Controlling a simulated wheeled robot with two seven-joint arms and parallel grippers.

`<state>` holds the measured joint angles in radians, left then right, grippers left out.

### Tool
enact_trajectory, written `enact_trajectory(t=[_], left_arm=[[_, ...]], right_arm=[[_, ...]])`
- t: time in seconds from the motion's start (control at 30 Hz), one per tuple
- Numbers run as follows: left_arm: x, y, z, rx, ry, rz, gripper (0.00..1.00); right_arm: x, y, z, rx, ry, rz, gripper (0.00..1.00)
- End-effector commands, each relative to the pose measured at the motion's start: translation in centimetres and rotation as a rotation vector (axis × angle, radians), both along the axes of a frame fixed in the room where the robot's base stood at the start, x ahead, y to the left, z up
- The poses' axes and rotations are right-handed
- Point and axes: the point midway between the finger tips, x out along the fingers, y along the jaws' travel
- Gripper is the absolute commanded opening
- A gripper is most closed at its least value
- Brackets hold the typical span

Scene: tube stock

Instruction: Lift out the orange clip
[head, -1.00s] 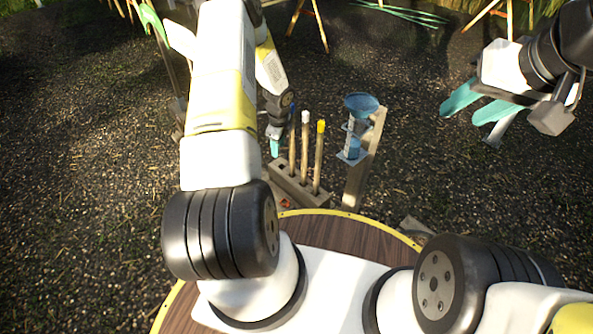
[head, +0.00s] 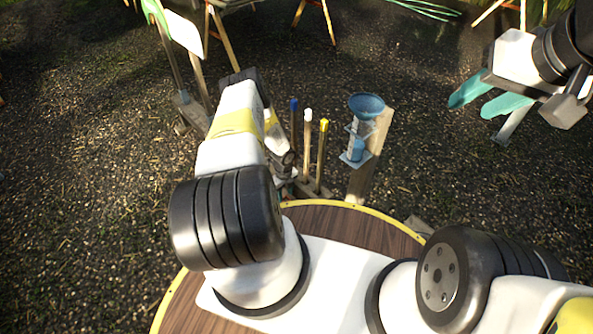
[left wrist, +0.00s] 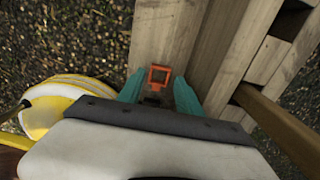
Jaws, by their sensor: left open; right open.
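The orange clip (left wrist: 158,76) shows in the left wrist view as a small square frame against pale wood. My left gripper (left wrist: 158,90) is open, with one teal finger to each side just below the clip in the picture. The fingers do not appear to be closed on it, and I cannot tell how far above the wood they are. In the head view my left arm hides the clip and most of this gripper. My right gripper (head: 487,101) is open and empty, raised at the upper right.
A wooden rack (head: 318,189) holds upright sticks with blue (head: 294,105), white (head: 308,115) and yellow (head: 323,126) tops. A blue funnel (head: 366,105) on a wooden post stands to their right. Rack wood with square openings borders the left gripper's right side.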

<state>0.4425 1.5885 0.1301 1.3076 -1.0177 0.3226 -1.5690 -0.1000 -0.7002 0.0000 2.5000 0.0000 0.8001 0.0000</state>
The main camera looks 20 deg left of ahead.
Motion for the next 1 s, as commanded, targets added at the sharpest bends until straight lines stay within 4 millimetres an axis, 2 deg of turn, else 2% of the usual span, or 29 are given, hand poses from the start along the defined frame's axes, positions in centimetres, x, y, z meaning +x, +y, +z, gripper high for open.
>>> enact_trajectory(t=[0.03,0.13,0.43,0.47,0.6,0.67,1.0], left_arm=[[-0.1,0.1,-1.0,0.0,0.002,0.002,0.42],[0.0,0.1,-2.1,0.0,0.001,0.002,0.42],[0.1,0.1,-2.5,0.001,-0.001,0.0,0.42],[0.1,0.1,-2.5,0.001,-0.001,0.001,0.38],[0.1,0.1,-2.5,0.001,-0.001,0.001,0.1],[0.1,0.1,-2.5,0.001,-0.001,0.001,0.0],[0.1,0.0,-2.4,0.001,-0.001,0.001,0.0]], right_arm=[[0.0,0.0,0.0,0.0,0.0,0.0,0.41],[0.0,0.0,0.0,0.0,0.0,0.0,0.41],[0.0,0.0,0.0,0.0,0.0,0.0,0.41],[0.0,0.0,0.0,0.0,0.0,0.0,0.41],[0.0,0.0,0.0,0.0,0.0,0.0,0.41],[0.0,0.0,0.0,0.0,0.0,0.0,0.41],[0.0,0.0,0.0,0.0,0.0,0.0,0.41]])
